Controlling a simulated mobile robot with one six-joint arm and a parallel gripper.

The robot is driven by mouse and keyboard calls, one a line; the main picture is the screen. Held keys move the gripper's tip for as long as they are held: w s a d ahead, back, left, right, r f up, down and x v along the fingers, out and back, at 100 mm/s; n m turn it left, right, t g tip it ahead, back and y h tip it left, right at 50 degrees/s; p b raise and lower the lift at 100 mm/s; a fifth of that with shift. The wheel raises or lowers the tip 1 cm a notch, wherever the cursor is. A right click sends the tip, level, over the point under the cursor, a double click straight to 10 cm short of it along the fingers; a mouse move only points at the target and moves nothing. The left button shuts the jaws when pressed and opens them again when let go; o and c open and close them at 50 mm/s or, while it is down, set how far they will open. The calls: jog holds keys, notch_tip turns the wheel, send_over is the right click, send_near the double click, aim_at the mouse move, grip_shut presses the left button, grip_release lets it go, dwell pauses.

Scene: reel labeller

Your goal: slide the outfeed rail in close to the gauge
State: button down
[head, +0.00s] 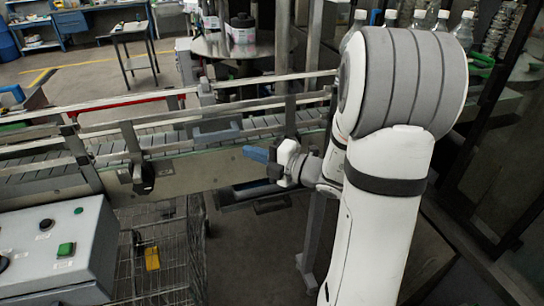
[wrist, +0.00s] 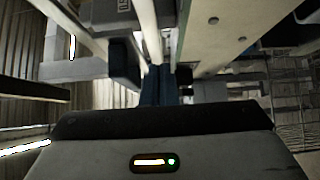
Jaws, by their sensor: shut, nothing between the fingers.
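The conveyor (head: 60,173) carries long pale guide rails, and the near-side rail (head: 105,127) seems to be the outfeed rail. A blue-grey block (head: 215,130) sits at the rails and may be the gauge; I cannot tell the gap between it and the rail. My gripper (head: 250,154) is at the near side of the conveyor, its blue fingers shut and empty. In the wrist view the shut blue fingers (wrist: 158,86) point toward a pale bar (wrist: 150,30). I cannot tell whether they touch it. A dark block (wrist: 124,62) is just left of them.
A dark clamp knob (head: 143,175) hangs on a bracket at the conveyor's near side. A control box (head: 55,250) with a green button stands at lower left. A wire cart (head: 165,240) is beside it. Bottles (head: 440,18) stand behind my arm. Some floor is free below my gripper.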

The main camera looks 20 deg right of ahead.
aim_at(245, 134)
jog(key=w, duration=0.4)
jog(key=shift+p, duration=0.3)
jog(key=w+p, duration=0.1)
jog(key=w, duration=0.4)
jog(key=shift+d, duration=0.15)
jog(key=shift+s, duration=0.1)
